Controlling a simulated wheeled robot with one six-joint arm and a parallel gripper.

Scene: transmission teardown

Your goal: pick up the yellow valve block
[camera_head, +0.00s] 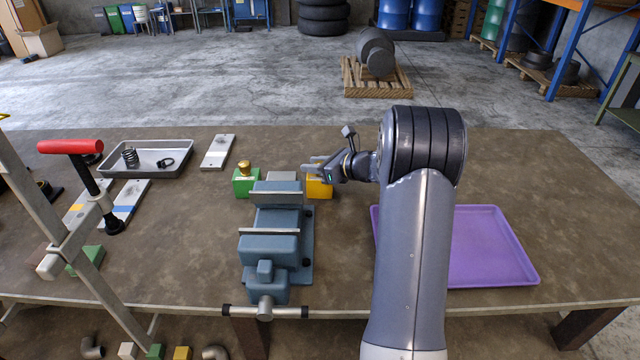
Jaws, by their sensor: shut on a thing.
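The yellow valve block (319,189) is on the brown workbench just right of the blue-grey vise, and part of it is hidden behind my gripper. My gripper (314,165) reaches in from the right, with its fingers pointing left at the top of the block. It is shut on the yellow valve block. The block's underside is not clear, so I cannot tell whether it touches the bench.
The blue-grey vise (270,247) stands close to the left, with a green block (246,183) with a brass top behind it. A purple tray (493,250) lies on the right, partly behind my arm.

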